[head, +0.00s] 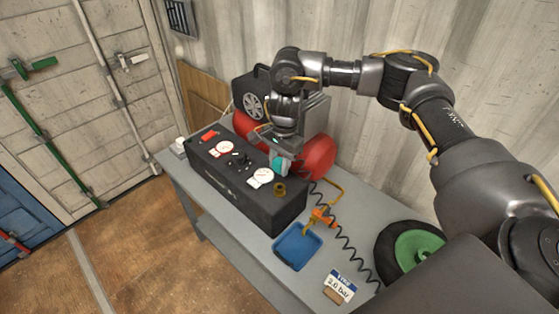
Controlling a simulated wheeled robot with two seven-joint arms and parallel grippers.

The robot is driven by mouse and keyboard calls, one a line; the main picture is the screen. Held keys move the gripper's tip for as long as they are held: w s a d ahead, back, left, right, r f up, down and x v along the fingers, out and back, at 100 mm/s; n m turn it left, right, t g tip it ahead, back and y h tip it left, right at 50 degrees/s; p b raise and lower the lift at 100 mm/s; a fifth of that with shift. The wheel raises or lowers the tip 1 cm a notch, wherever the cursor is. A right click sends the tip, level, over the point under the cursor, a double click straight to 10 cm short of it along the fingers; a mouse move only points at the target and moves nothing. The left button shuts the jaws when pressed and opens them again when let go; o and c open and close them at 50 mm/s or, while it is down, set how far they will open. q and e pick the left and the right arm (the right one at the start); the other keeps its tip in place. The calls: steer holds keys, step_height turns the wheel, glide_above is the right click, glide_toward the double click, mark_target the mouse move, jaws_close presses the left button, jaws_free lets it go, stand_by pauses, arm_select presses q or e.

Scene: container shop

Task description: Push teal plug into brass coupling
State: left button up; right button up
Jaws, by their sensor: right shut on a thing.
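The teal plug (280,165) is held in my right gripper (278,153), which points down over the right part of the black panel box. The gripper is shut on the plug and partly hides it. The brass coupling (279,189) is a small gold ring on the right end of the box. The plug is above and behind the coupling in the picture and looks apart from it. The coupling's opening is too small to see well. My left gripper is out of view.
The black box (231,190) with dials stands on a grey table (320,231). A red tank (318,157) stands behind it. A blue tray (292,247), black coiled hose (350,250), "2.0 bar" sign (340,286) and green-hubbed wheel (412,249) are to the right.

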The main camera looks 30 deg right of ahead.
mark_target(279, 188)
steer(key=shift+s, duration=0.1)
steer(key=shift+d+f, duration=0.1)
steer(key=shift+f, duration=0.1)
steer(key=shift+f+b, duration=2.45)
steer(key=shift+f, duration=0.25)
steer(key=shift+f+b, duration=0.45)
steer(key=shift+f, duration=0.1)
steer(key=o, duration=1)
steer(key=r, duration=0.3)
steer(key=r+b, duration=0.1)
steer(key=r, duration=0.3)
steer(key=d+r, duration=0.1)
steer(key=r, duration=0.2)
steer(key=shift+w+r, duration=0.2)
steer(key=shift+r, duration=0.2)
